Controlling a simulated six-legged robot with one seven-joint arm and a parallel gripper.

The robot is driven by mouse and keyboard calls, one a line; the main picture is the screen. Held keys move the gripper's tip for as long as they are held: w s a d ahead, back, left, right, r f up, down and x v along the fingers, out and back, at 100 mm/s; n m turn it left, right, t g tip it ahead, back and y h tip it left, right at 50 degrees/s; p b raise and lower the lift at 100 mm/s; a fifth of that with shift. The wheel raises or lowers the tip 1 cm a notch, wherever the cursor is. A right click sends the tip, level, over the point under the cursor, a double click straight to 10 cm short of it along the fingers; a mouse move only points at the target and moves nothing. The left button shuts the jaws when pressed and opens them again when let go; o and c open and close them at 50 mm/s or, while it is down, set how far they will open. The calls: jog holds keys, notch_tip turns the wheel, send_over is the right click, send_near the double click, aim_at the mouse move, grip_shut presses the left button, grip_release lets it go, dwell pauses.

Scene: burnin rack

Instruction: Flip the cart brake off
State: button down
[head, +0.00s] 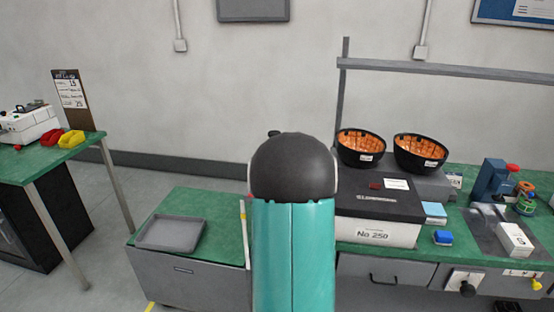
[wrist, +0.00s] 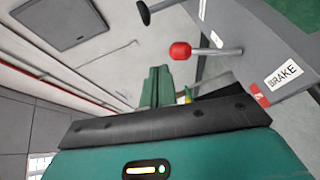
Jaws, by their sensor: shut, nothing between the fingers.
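In the wrist view a short metal lever with a red ball knob (wrist: 181,50) sticks out from a grey panel (wrist: 255,28). A white label reading BRAKE (wrist: 284,75) is on that panel, with a small red tag (wrist: 259,96) beside it. A second rod with a dark knob (wrist: 143,13) shows at the top edge. I cannot pick out the red-knobbed lever there.
In the head view a green-topped cabinet with a grey tray (head: 171,234) stands left of my arm. At right a bench holds two black bowls (head: 361,148) (head: 420,153) and a box marked No 250 (head: 376,231). A green table (head: 88,148) stands far left. Floor shows between them.

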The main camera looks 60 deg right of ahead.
jog(key=s+a+r, duration=0.4)
jog(key=s, duration=0.1)
jog(key=shift+s+a, duration=0.3)
jog(key=shift+s, duration=0.05)
jog(key=shift+r, duration=0.1)
